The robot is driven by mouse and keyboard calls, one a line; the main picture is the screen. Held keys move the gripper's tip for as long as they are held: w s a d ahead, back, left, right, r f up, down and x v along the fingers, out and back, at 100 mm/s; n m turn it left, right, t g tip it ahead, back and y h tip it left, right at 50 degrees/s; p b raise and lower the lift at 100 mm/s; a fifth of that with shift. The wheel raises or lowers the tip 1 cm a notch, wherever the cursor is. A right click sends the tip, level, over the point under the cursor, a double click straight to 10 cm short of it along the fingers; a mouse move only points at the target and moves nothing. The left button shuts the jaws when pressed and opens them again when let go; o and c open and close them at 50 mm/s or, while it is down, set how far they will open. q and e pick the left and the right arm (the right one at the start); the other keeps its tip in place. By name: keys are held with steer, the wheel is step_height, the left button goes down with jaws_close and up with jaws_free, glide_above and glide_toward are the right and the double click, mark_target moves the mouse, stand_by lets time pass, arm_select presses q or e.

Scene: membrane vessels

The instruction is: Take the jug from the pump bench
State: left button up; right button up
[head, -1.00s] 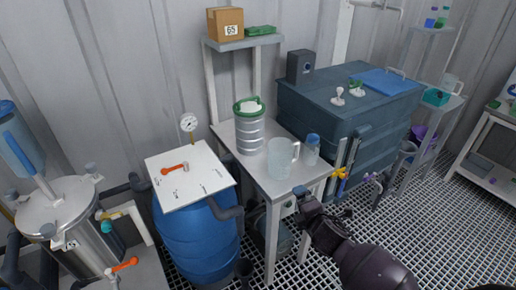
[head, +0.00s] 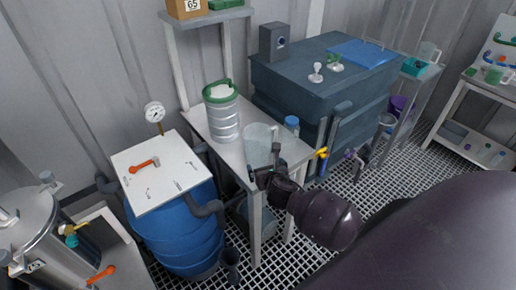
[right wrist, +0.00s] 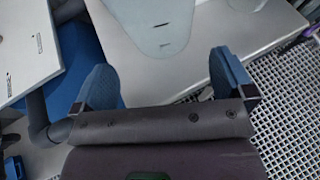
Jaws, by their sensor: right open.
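The clear jug (head: 257,142) stands upright near the front end of the grey pump bench (head: 203,128). My right gripper (head: 262,180) is at the bench's front edge, just on the near side of the jug, and hides its lower part and most of its handle. In the right wrist view the jug (right wrist: 158,22) is a pale translucent shape at the top centre. The open blue fingers of my right gripper (right wrist: 167,82) are spread left and right with nothing between them, and the jug lies beyond their tips. My left gripper is not in view.
A bottle with a blue cap (head: 292,125) stands right behind the jug. A ribbed canister with a green rim (head: 222,115) stands to its left. A blue barrel with a white lid (head: 165,185) is left of the bench, and a dark tank (head: 320,85) is behind right.

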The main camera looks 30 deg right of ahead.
mark_target(261, 160)
steer(key=shift+b+x, duration=0.7)
steer(key=shift+x, duration=3.55)
steer(key=shift+r, duration=0.1)
steer(key=c, duration=0.6)
steer(key=shift+r, duration=0.15)
